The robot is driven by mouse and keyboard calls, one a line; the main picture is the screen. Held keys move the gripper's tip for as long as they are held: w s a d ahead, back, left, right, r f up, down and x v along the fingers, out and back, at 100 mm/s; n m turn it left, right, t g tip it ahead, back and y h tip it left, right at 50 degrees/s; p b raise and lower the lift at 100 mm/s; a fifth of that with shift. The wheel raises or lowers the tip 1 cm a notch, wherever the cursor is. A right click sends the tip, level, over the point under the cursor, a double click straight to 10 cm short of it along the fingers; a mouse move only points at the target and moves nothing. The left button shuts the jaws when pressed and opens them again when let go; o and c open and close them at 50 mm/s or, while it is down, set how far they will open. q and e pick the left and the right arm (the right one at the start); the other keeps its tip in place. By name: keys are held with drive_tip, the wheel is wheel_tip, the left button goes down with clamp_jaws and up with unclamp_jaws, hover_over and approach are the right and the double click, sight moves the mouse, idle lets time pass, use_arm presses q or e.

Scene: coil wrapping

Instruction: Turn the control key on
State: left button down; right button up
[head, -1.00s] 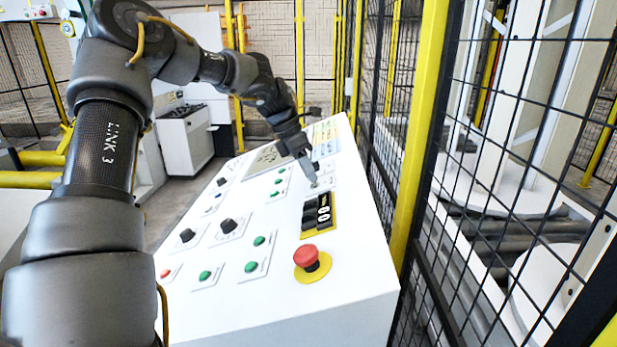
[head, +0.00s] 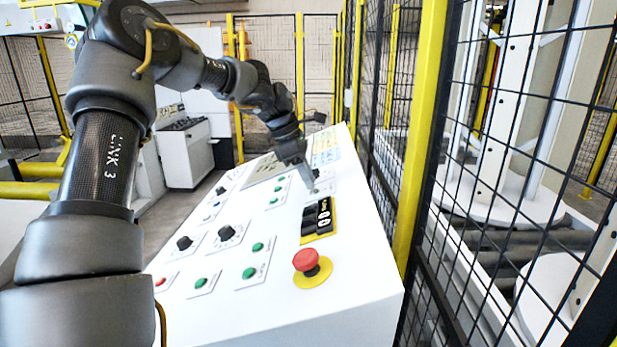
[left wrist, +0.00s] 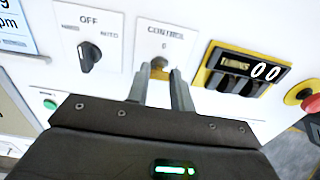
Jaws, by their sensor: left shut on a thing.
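The control key (left wrist: 159,62) is a small brass-coloured piece below the "CONTROL" label on a white plate (left wrist: 172,34) in the left wrist view. My left gripper (left wrist: 160,72) has its two fingertips on either side of the key and is shut on it. The fingers partly hide the key, so I cannot tell its turn angle. In the head view my left gripper (head: 309,182) points down at the upper right part of the sloping white panel (head: 345,258); the key is too small to make out there. My right gripper is not in view.
A black "OFF/AUTO" knob (left wrist: 90,56) is left of the key. The yellow-framed turns counter (left wrist: 238,72) is right of it. A red emergency button (head: 306,260) is nearer on the panel. A yellow post (head: 420,130) and black mesh fence stand along the panel's right side.

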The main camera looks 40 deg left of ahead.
use_arm(q)
drive_tip(key=shift+a+r, duration=0.1)
drive_tip(key=c, duration=1.6)
unclamp_jaws()
drive_tip(key=o, duration=0.4)
drive_tip(key=shift+s+a, duration=0.15)
drive_tip(key=shift+s, duration=0.05)
drive_tip(key=shift+w, duration=0.1)
drive_tip(key=shift+r, duration=0.2)
drive_tip(key=v, duration=1)
drive_tip(key=shift+s, duration=0.25)
